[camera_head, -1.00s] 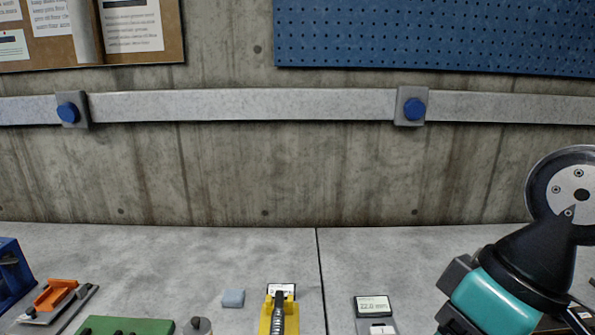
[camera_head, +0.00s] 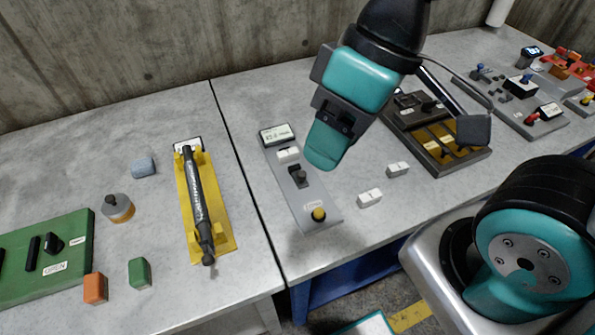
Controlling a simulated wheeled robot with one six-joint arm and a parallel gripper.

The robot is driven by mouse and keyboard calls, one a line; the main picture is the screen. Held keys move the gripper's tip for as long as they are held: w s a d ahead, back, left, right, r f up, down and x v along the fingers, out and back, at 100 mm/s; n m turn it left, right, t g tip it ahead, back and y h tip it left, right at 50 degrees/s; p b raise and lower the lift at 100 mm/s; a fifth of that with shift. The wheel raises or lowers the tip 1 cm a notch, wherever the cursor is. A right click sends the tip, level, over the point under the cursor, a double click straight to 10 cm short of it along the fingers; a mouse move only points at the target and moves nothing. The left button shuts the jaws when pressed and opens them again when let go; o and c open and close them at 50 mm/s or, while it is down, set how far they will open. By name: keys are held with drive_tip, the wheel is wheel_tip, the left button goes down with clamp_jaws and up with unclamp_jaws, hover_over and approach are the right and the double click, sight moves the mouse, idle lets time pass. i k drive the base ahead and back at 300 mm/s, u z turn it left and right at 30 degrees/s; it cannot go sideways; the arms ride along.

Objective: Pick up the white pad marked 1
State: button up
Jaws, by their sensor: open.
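Several white pads show. One white pad (camera_head: 398,169) and another white pad (camera_head: 370,198) lie loose on the grey bench, right of a grey control panel. A third white pad (camera_head: 288,155) sits on that panel, below its small display. Their markings are too small to read, so I cannot tell which is marked 1. My gripper (camera_head: 325,150) is open and points down above the bench, just right of the panel's upper part and left of the loose pads. One teal finger shows clearly; the other is hidden. I see nothing held.
The grey panel (camera_head: 313,208) has a dark knob and a yellow button. A dark tray with yellow compartments (camera_head: 433,153) stands behind the loose pads. A yellow holder (camera_head: 217,225) with a dark tool, a green box (camera_head: 75,255) and small blocks are left. The bench's front edge is close.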

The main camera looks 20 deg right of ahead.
sight(289, 155)
drive_tip(key=z, duration=0.05)
drive_tip(key=k, duration=1.05)
drive_tip(key=u, duration=0.6)
drive_tip(key=i, duration=1.3)
drive_tip(key=z, duration=0.55)
